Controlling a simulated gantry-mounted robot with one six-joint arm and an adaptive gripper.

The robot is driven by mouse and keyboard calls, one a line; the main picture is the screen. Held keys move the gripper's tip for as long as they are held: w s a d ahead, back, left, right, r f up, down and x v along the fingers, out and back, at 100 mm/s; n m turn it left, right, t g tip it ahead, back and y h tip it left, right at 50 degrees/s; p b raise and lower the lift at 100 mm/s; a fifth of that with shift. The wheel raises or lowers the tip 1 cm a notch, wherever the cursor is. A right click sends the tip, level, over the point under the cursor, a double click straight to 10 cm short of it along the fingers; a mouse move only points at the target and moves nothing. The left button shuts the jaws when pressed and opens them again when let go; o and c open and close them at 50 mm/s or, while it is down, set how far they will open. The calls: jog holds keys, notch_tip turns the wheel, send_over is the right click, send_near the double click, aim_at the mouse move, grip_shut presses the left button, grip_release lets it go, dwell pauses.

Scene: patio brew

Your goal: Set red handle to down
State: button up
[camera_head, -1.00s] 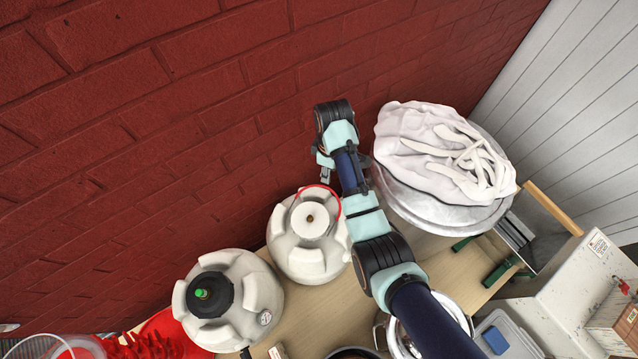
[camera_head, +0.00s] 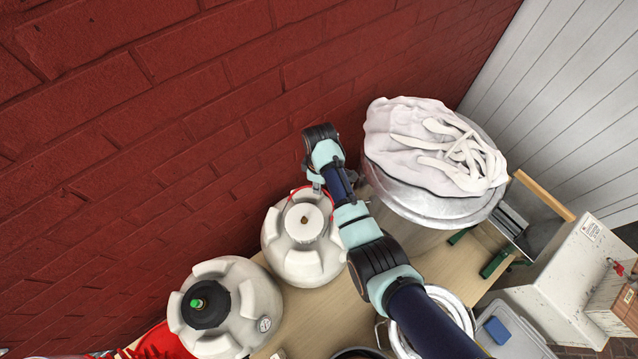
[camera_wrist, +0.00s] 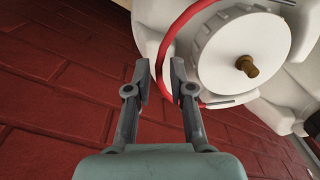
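The red handle (camera_head: 299,190) is a thin red loop around the white cap (camera_head: 304,222) of a pale keg (camera_head: 303,262) by the brick wall. In the head view its far side stands up on the wall side of the cap. My gripper (camera_head: 313,183) is at this far side, partly hidden by my arm. In the wrist view, my gripper (camera_wrist: 160,82) has its two fingers apart, one on either side of the red handle (camera_wrist: 166,45). A small gap shows between the fingers. I cannot tell whether either finger touches the handle.
A second pale keg (camera_head: 248,305) with a black top stands to the left. A metal pot (camera_head: 415,205) covered with white cloth stands close to the right of my arm. The brick wall (camera_head: 130,130) is close behind. Some bare wooden tabletop (camera_head: 320,320) shows in front.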

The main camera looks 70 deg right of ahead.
grip_shut()
jog(key=shift+a+r+h+p, duration=0.15)
jog(key=shift+r+h+p, duration=0.15)
jog(key=shift+r+p, duration=0.65)
jog(key=shift+f, duration=0.55)
jog(key=shift+o, duration=2.1)
grip_release()
notch_tip(320, 180, up, 12)
jog(key=shift+a, duration=0.25)
